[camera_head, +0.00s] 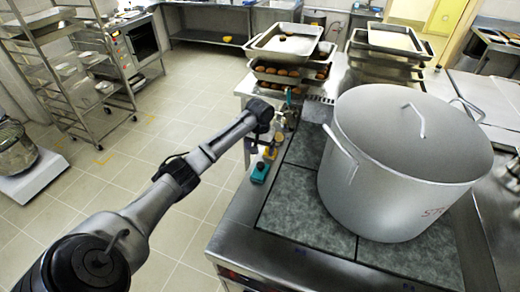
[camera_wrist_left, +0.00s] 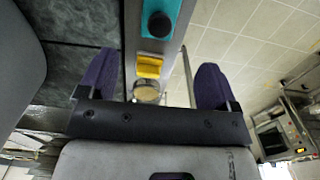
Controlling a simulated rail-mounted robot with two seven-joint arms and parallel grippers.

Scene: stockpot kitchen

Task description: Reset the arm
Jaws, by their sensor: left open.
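A teal block with a black knob (camera_wrist_left: 158,24), a yellow piece (camera_wrist_left: 149,66) and a round beige piece (camera_wrist_left: 146,92) show along the metal edge beyond the fingers. In the head view the gripper's fingers are hard to make out. My right gripper is not in view.
A large lidded stockpot (camera_head: 400,170) stands on the dark stove top (camera_head: 305,205), right of my left wrist. Stacked trays with brown food (camera_head: 282,72) stand behind the wrist. A wheeled rack (camera_head: 75,85) stands at the far left. The tiled floor (camera_head: 180,115) between is clear.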

